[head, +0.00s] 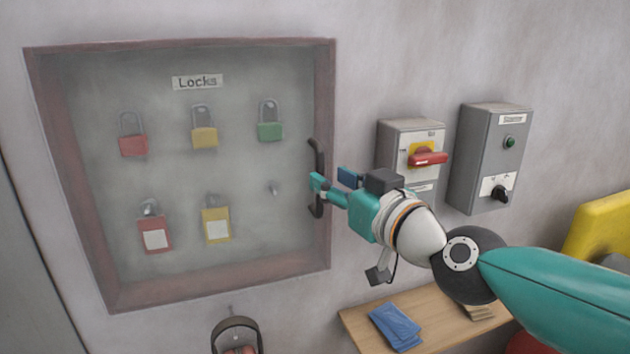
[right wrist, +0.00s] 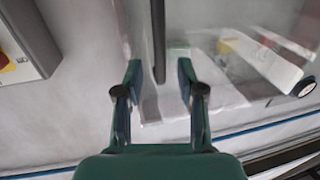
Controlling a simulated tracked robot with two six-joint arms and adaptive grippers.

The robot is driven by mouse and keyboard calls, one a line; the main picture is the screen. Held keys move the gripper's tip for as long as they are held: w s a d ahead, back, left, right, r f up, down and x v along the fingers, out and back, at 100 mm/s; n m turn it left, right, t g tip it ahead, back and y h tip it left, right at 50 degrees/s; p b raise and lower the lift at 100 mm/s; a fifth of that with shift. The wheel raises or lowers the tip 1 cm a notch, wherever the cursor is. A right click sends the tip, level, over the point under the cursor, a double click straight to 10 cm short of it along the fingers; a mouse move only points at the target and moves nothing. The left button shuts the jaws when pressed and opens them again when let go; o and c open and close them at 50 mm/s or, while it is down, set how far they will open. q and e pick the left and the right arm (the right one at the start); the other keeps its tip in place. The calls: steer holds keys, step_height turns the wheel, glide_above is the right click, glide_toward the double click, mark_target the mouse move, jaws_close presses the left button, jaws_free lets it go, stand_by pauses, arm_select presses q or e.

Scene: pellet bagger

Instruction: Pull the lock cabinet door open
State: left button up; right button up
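The lock cabinet (head: 180,52) hangs on the wall at the left of the head view, with a reddish-brown frame. Its clear door (head: 100,90) appears closed. The black vertical door handle (head: 317,152) sits at the door's right edge. My right gripper (head: 317,182) is at the middle of the handle. In the right wrist view, the handle (right wrist: 159,40) comes between the two parted fingers of my right gripper (right wrist: 160,74), with gaps visible on both sides. I cannot tell how deep it sits between them. My left gripper is out of view.
Several red, yellow and green padlocks (head: 204,136) hang behind the door. Right of it are a box with a red switch (head: 428,159) and a grey control box (head: 480,150). Below is a wooden shelf (head: 360,327) with a blue cloth (head: 396,326).

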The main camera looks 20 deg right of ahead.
mark_target(322, 174)
steer(key=shift+x, duration=2.25)
jaws_close()
